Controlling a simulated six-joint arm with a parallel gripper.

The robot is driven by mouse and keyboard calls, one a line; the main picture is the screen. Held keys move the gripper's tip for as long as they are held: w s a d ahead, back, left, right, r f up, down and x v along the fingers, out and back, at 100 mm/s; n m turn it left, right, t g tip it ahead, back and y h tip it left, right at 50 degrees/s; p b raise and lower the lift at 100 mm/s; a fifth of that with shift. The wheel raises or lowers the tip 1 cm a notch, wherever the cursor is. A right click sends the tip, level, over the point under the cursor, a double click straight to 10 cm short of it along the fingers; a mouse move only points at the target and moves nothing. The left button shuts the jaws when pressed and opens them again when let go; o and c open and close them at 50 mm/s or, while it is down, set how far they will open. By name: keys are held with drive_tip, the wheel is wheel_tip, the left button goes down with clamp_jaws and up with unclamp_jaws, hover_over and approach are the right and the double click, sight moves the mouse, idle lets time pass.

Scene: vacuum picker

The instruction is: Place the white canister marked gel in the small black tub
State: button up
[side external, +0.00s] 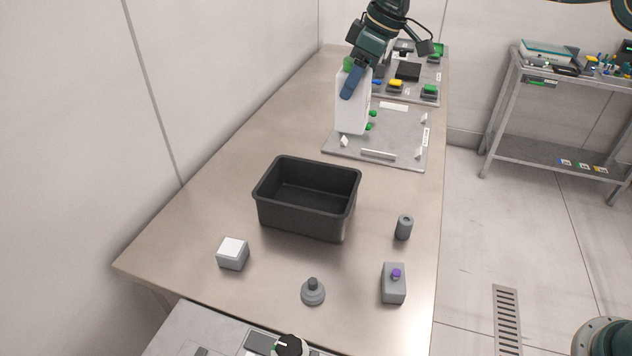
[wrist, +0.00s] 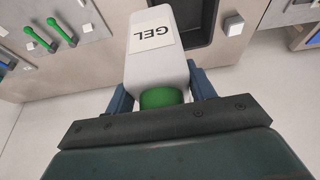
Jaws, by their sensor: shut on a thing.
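The white canister (side external: 353,103) hangs upright in my gripper (side external: 352,82), above or just at the grey plate on the bench. In the wrist view the canister (wrist: 153,62) shows its GEL label and a green cap (wrist: 162,98) between the two blue fingers of my gripper (wrist: 162,90). My gripper is shut on it near the cap. The small black tub (side external: 305,196) stands empty on the bench, nearer the camera than the canister. A dark tub edge also shows in the wrist view (wrist: 208,48).
The grey plate (side external: 400,152) carries small green pieces and a bar. Around the tub are a white-topped block (side external: 233,254), a grey knob (side external: 313,292), a grey cylinder (side external: 404,228) and a block with a purple button (side external: 394,284). Bench left of the tub is clear.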

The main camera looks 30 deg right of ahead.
drive_tip(key=a, duration=1)
wheel_tip(320, 180, down, 15)
drive_tip(key=shift+d+f, duration=0.15)
drive_tip(key=shift+f, duration=0.05)
drive_tip(key=shift+f, duration=2.15)
drive_tip(key=shift+f, duration=0.1)
drive_tip(key=o, duration=1.2)
drive_tip(key=v, duration=1.2)
